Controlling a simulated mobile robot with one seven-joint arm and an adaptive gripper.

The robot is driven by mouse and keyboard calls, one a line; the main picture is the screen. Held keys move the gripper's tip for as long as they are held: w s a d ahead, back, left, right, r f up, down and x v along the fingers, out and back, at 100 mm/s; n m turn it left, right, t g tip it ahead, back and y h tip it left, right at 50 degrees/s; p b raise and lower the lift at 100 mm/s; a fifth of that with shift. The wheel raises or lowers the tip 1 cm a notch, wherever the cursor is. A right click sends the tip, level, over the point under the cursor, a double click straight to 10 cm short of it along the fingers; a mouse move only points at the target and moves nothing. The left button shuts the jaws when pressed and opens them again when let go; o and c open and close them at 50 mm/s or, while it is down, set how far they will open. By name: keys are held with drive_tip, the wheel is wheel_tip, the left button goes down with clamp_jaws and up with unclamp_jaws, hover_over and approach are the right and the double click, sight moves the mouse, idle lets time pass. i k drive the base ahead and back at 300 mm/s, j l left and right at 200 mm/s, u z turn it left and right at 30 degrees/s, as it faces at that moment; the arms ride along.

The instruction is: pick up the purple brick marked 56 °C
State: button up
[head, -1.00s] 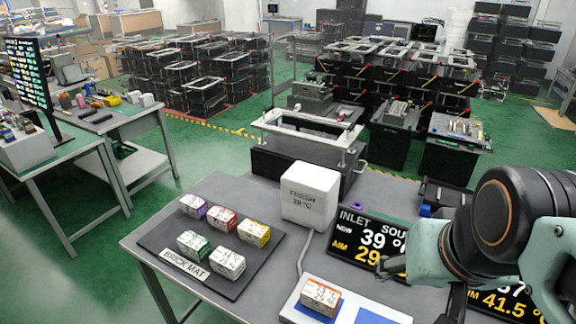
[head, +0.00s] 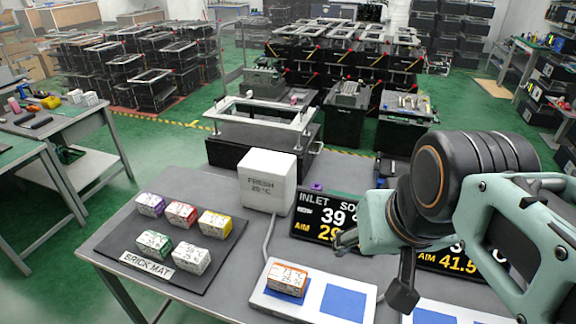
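The purple brick (head: 150,205) sits on the dark brick mat (head: 118,243) at its back left corner. It has a white label on top and front; its figures are too small to read surely. My gripper (head: 373,268) is at the right, over the display boards, well apart from the mat and bricks. Its two fingers are spread and nothing shows between them.
A red brick (head: 182,215), yellow brick (head: 215,223), green brick (head: 154,245) and white brick (head: 191,256) share the mat. An orange brick (head: 287,280) lies on a white tray (head: 262,301). A white box (head: 267,182) stands behind; a display board (head: 310,228) is beside it.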

sight(153, 206)
drive_tip(key=k+j+u, duration=0.15)
drive_tip(key=u, duration=0.25)
drive_tip(key=k+j+u, duration=0.1)
drive_tip(key=j+u, duration=0.3)
